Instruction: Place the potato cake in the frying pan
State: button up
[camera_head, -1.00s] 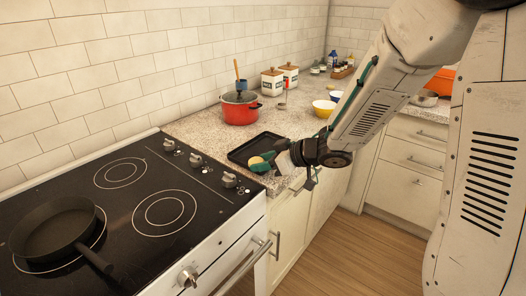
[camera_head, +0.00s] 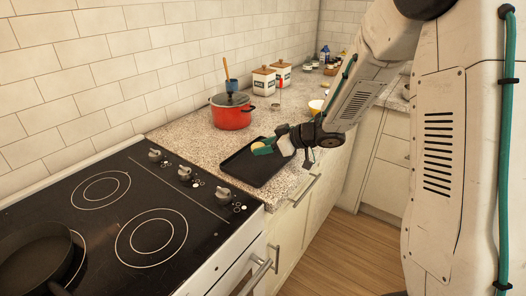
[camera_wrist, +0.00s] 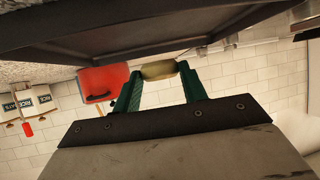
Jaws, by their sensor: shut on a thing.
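The potato cake (camera_head: 257,146) is a small pale yellow piece. My gripper (camera_head: 261,147) has green fingers and is shut on it, by the right end of the black tray. In the wrist view the cake (camera_wrist: 159,70) sits between the two fingertips (camera_wrist: 160,75), one on each side. The frying pan (camera_head: 34,262) is dark and stands on the left front burner, cut off by the left picture edge. It is well apart from my gripper, across the stove. Its inside shows only in part.
The black tray (camera_head: 240,168) lies on the speckled counter beside the stove (camera_head: 118,222). A red pot (camera_head: 232,118) with a dark lid stands behind it, with white canisters (camera_head: 264,82) farther back. Stove knobs (camera_head: 185,174) stick up between burners and counter. The other burners are clear.

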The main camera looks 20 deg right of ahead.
aim_at(266, 161)
jog(key=f, duration=0.2)
jog(key=shift+w+d+f, duration=0.1)
jog(key=shift+d+f, duration=0.25)
jog(key=shift+a+f, duration=0.2)
jog(key=shift+f, duration=0.2)
jog(key=o, duration=1)
jog(key=shift+c, duration=0.2)
